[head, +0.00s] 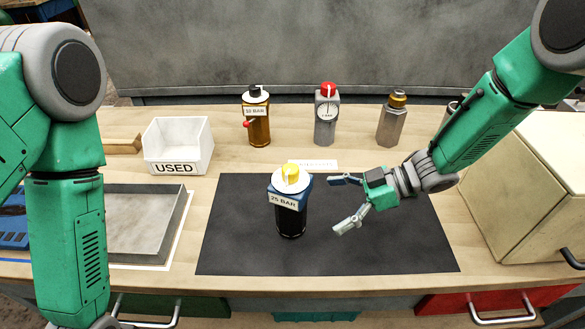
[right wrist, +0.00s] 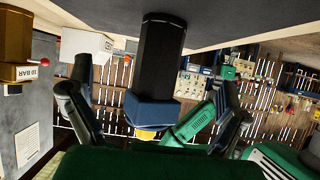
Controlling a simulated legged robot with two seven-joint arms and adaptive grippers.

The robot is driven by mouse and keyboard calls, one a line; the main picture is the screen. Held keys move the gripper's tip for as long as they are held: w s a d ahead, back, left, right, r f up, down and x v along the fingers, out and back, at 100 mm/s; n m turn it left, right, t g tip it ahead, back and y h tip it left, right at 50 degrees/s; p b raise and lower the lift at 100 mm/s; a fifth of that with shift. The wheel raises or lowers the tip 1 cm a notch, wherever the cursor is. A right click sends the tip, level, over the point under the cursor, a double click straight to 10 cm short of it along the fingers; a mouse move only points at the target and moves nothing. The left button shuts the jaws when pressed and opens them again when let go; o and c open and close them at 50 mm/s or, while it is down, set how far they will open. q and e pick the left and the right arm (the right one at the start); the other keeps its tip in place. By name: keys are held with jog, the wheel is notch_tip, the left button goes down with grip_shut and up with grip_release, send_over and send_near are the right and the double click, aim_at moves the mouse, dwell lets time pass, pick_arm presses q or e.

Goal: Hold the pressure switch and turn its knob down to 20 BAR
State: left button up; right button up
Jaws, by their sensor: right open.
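The pressure switch (head: 290,205) stands upright on the black mat (head: 370,235). It has a dark body, a blue upper part with a label reading 25 BAR, and a yellow knob (head: 290,175) on a white disc. My right gripper (head: 346,205) is open to its right, fingers pointing at it and apart from it in the head view. In the right wrist view the switch (right wrist: 153,75) appears upside down between the spread fingers, with its yellow knob low in the picture. My left arm (head: 70,200) shows at the left; its gripper is out of view.
Behind the mat stand an amber unit (head: 257,120) with a BAR label, a grey gauge unit (head: 326,118) and a grey bottle-shaped part (head: 392,122). A white USED bin (head: 178,145) and metal tray (head: 140,225) are left. A beige box (head: 530,185) is right.

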aim_at(302, 215)
jog(key=b+x, duration=0.3)
jog(key=x, duration=0.5)
jog(key=shift+s+r, duration=0.1)
jog(key=shift+r, duration=0.05)
jog(key=shift+x, duration=0.8)
jog(key=c, duration=1.4)
jog(key=shift+c, duration=0.2)
